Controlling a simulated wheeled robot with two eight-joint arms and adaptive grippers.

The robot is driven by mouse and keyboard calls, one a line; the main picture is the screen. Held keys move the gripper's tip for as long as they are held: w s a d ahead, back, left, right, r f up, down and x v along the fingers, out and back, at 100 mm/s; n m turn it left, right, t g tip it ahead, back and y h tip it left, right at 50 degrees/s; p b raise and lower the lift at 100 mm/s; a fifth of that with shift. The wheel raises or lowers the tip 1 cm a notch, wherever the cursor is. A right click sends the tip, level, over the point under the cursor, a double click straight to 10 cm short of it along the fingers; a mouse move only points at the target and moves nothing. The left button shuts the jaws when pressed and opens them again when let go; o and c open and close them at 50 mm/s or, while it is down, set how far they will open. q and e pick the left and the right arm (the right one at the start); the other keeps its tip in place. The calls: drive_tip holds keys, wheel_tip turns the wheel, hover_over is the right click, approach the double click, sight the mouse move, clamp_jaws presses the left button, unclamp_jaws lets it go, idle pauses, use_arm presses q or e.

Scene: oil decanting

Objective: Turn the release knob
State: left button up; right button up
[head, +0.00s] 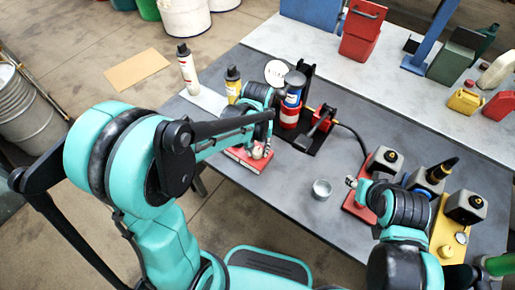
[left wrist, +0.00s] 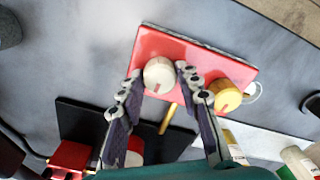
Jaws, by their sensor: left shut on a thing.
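A red plate (head: 238,156) lies near the left end of the grey table. In the left wrist view the red plate (left wrist: 190,50) carries a white knob (left wrist: 159,75) and a yellow knob (left wrist: 226,96), each with a red mark. My left gripper (left wrist: 159,80) has its two fingers on either side of the white knob and is shut on it. In the head view the left gripper (head: 259,150) is over the plate, and the knobs are mostly hidden there. My right gripper (head: 354,182) hovers near the right red tray, and its finger state is unclear.
A small metal cup (head: 322,188) stands mid-table. Grey containers (head: 384,160) stand on the right. Bottles (head: 187,72) stand at the back left. The table (head: 290,205) left of the cup is clear.

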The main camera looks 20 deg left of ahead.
use_arm(q)
drive_tip(key=m, duration=1.3)
drive_tip(key=shift+m, duration=2.1)
drive_tip(key=o, duration=1.1)
drive_tip(key=shift+o, duration=0.2)
